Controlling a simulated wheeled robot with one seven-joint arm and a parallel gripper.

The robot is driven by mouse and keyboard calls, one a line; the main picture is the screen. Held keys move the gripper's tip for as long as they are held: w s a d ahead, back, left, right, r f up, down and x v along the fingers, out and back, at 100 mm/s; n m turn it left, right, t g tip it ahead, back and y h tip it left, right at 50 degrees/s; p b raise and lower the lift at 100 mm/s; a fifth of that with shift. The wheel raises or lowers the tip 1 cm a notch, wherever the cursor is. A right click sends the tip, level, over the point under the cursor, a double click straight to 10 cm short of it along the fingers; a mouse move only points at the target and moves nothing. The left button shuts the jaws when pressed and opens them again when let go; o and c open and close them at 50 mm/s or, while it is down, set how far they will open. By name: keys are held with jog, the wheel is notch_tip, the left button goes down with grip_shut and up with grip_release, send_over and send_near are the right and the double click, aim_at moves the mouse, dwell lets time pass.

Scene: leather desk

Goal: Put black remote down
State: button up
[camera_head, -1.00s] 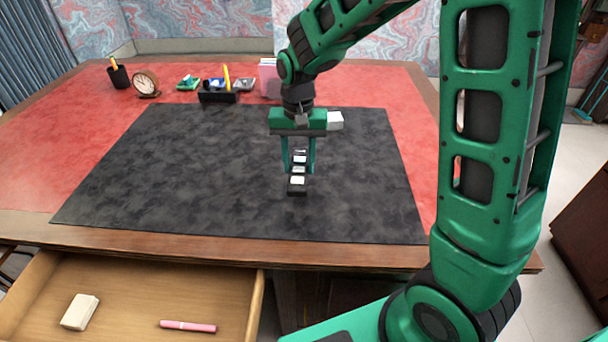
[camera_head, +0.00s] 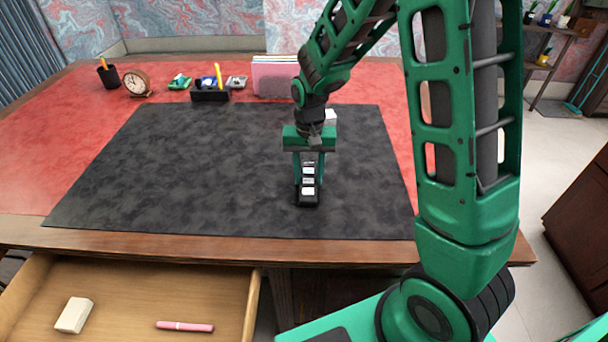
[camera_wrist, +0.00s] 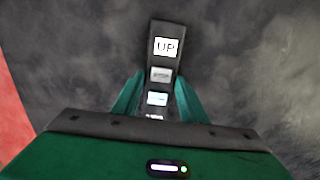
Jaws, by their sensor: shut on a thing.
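The black remote (camera_head: 308,200) has several pale buttons along its face. In the head view it is at or just above the dark desk mat (camera_head: 200,165); I cannot tell whether it touches. My gripper (camera_head: 309,172) is shut on it from above. In the wrist view the remote (camera_wrist: 164,62) points away between the two green fingers (camera_wrist: 159,100), with a button marked "UP" near its far end. Its near end is hidden behind the gripper body.
An open drawer (camera_head: 215,275) at the front left holds a white block (camera_head: 74,315) and a pink pen (camera_head: 185,326). At the back stand a clock (camera_head: 137,83), a black organizer (camera_head: 210,95) and a pink file holder (camera_head: 275,78). The mat around the remote is clear.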

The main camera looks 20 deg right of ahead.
jog(key=o, duration=1.1)
notch_tip(320, 180, up, 12)
jog(key=shift+r, duration=0.1)
jog(key=s+d+r+m, duration=0.1)
jog(key=s+d+r, duration=0.3)
jog(key=s+d, duration=1.05)
jog(key=shift+m, duration=0.4)
jog(key=s, duration=0.4)
jog(key=s+d, duration=0.1)
jog(key=s, duration=0.4)
jog(key=s+d+f, duration=0.1)
jog(key=s, duration=0.3)
jog(key=shift+s+f, duration=0.1)
jog(key=shift+s, duration=0.3)
